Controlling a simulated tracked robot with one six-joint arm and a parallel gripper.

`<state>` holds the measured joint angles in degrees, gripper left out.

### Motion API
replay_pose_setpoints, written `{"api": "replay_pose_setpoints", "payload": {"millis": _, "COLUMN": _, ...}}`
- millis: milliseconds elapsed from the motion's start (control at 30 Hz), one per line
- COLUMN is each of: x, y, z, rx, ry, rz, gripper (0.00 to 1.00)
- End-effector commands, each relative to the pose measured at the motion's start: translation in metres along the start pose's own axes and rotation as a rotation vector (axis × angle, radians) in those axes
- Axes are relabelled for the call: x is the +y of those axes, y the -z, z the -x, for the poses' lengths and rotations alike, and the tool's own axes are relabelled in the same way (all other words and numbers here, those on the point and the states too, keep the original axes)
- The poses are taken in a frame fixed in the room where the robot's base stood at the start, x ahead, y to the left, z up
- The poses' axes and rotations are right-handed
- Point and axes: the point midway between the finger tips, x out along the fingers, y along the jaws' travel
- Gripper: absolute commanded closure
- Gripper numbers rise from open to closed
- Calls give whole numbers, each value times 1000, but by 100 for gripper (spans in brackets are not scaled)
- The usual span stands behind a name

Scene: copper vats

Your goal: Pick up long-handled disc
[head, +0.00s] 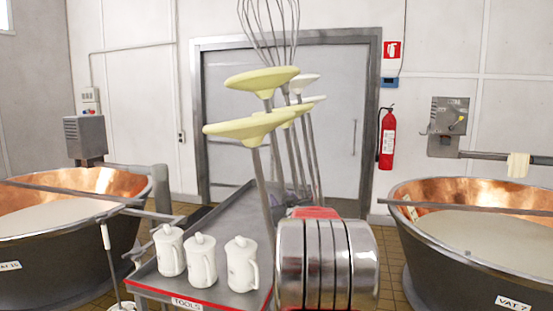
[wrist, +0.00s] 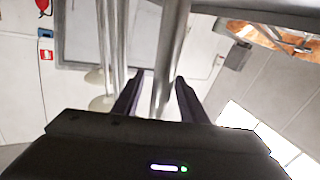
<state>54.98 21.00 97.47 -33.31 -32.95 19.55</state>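Several long-handled discs stand upright, slightly tilted, on a grey tool trolley (head: 222,222) in the head view. The nearest has a pale yellow disc (head: 245,127) on top of a steel handle (head: 263,186); others stand close behind it. In the wrist view, which looks upside down, a steel handle (wrist: 172,50) runs between the two dark fingers of my gripper (wrist: 159,80). My gripper is open. I cannot make out my gripper in the head view. The held-side disc is hidden in the wrist view.
Wire whisks (head: 268,28) rise among the handles. Copper-lined vats stand left (head: 60,222) and right (head: 480,235). A fire extinguisher (head: 387,138) hangs by the door (head: 325,100).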

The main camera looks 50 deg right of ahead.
Motion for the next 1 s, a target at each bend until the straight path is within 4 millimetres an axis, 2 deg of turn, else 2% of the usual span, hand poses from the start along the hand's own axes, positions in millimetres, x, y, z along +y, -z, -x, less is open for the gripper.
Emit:
{"api": "replay_pose_setpoints", "payload": {"millis": 100, "x": 0, "y": 0, "z": 0, "rx": 0, "ry": 0, "rz": 0, "gripper": 62}}
{"api": "replay_pose_setpoints", "payload": {"millis": 633, "x": 0, "y": 0, "z": 0, "rx": 0, "ry": 0, "rz": 0, "gripper": 99}}
{"api": "replay_pose_setpoints", "payload": {"millis": 1000, "x": 1, "y": 3, "z": 0, "rx": 6, "ry": -1, "rz": 0, "gripper": 100}}
